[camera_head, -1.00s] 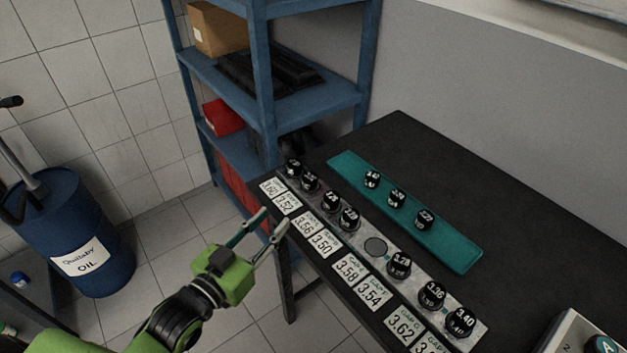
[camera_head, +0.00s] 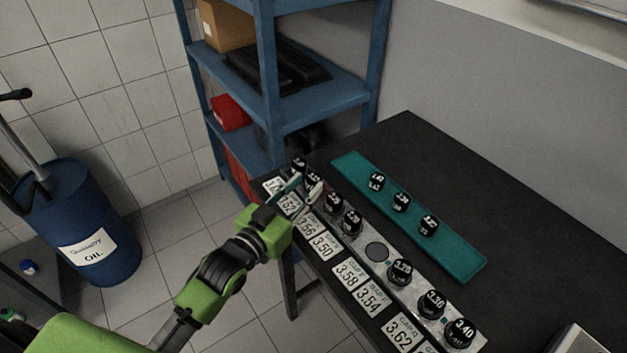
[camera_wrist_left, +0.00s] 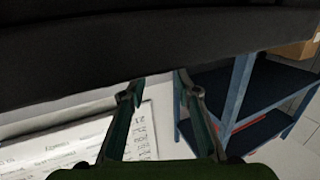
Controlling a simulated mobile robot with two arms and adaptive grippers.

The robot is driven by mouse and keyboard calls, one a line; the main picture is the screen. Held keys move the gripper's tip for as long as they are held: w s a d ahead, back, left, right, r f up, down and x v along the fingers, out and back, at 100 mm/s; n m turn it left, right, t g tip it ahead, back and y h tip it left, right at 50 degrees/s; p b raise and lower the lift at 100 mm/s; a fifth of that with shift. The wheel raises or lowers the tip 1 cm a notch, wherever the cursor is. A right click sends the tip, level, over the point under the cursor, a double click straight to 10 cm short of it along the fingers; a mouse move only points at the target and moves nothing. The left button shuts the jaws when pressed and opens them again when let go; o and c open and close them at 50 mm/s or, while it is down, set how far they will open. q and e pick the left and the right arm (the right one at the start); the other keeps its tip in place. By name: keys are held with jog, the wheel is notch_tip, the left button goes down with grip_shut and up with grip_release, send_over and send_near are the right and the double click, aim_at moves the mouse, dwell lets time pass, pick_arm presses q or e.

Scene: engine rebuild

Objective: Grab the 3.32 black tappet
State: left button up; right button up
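Several black tappets with white numbers stand in a row on a grey strip (camera_head: 417,289) on the black table. The front ones look like a 3.40 tappet (camera_head: 460,332) and a 3.36 tappet (camera_head: 431,303). A third tappet (camera_head: 400,271) is behind them, beside an empty round spot (camera_head: 377,252). I cannot read for sure which tappet is 3.32. My left gripper (camera_head: 303,186) is at the far left end of the row, close to the tappets there and partly covering them. In the left wrist view its fingers (camera_wrist_left: 158,86) are apart with no tappet visible between them. My right gripper is not in view.
White number cards (camera_head: 347,275) lie along the table's left edge. Three more tappets stand on a teal strip (camera_head: 462,256) to the right. A blue shelf (camera_head: 330,102) stands behind the table's far end. A blue oil drum (camera_head: 95,215) stands at left.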

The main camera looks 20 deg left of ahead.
aim_at(309, 182)
pick_arm(q)
jog(key=x, duration=0.4)
jog(key=shift+w+f+p, duration=0.15)
jog(key=shift+w+p, duration=0.15)
jog(key=c, duration=0.8)
